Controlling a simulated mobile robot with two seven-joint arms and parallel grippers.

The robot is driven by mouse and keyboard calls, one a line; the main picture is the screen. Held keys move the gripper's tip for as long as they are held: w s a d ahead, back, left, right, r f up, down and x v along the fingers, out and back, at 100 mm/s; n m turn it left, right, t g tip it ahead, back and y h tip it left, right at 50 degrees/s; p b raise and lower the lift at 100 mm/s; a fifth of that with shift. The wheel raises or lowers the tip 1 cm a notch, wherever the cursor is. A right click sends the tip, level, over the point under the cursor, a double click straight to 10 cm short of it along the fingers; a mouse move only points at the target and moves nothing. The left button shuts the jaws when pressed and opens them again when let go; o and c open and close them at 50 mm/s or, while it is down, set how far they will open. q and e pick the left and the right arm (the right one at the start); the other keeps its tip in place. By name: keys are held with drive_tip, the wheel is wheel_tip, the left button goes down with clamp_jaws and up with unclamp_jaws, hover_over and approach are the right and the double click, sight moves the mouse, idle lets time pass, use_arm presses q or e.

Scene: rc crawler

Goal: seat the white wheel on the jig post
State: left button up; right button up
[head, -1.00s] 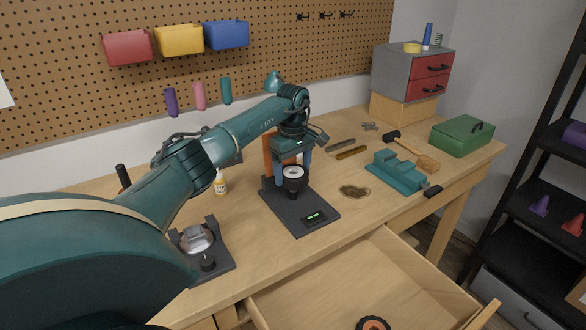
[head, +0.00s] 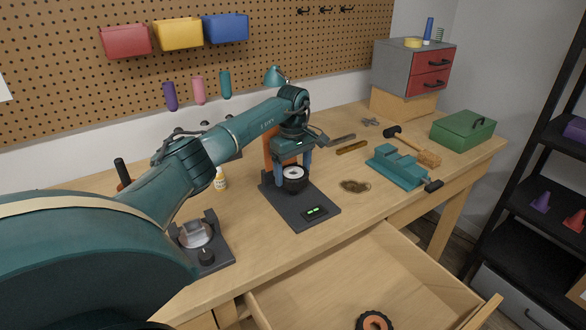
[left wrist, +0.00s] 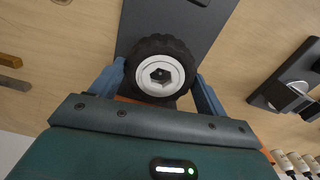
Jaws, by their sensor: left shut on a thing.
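The white wheel (head: 296,184), a black knobbly tyre with a white hub, is low over the dark jig base (head: 300,205) in the head view. It also shows in the left wrist view (left wrist: 160,74), hub facing the camera. My left gripper (head: 292,173) points down, with its blue fingers shut on the wheel from both sides. The jig post is hidden beneath the wheel, so I cannot tell whether the wheel is fully down on it. The jig base has a lit green display (head: 315,211). My right gripper is not in view.
A second fixture (head: 205,248) stands at the left front, near a small bottle (head: 220,180). A teal vice (head: 398,168), mallet (head: 415,148) and green box (head: 463,132) stand right. The open drawer (head: 350,275) holds an orange-hubbed wheel (head: 374,321).

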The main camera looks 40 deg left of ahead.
use_arm(q)
drive_tip(key=shift+f, duration=0.5)
drive_tip(key=shift+f+b, duration=0.3)
drive_tip(key=shift+b, duration=0.15)
drive_tip(key=shift+f, duration=0.1)
drive_tip(key=shift+f+b, duration=0.3)
drive_tip(key=shift+f, duration=0.1)
drive_tip(key=o, duration=1.1)
drive_tip(key=shift+c, duration=0.2)
